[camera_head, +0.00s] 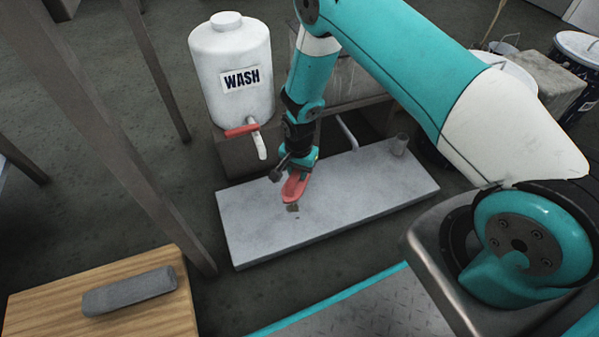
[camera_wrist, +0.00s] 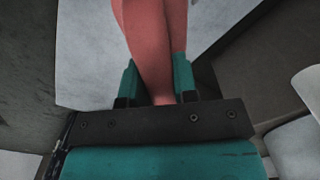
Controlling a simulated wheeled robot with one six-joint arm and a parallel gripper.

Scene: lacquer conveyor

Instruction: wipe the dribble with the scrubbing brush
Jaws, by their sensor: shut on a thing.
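My gripper (camera_head: 297,163) is shut on a red scrubbing brush (camera_head: 295,188) and holds it over the pale grey slab. In the wrist view, the brush's red body (camera_wrist: 150,40) lies between the two teal fingers (camera_wrist: 157,80). A small brownish patch (camera_head: 293,208) shows at the brush's lower end; I cannot tell whether it is bristles or part of the dribble. A tiny dark speck, perhaps dribble (camera_head: 297,218), lies on the slab just in front of it. The brush hides the slab behind it, and I cannot tell whether it touches the surface.
A white jug marked WASH (camera_head: 230,100) with a red tap (camera_head: 241,130) stands behind left. A grey block (camera_head: 130,291) lies on a wooden table (camera_head: 40,300) front left. Paint buckets (camera_head: 575,50) stand right.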

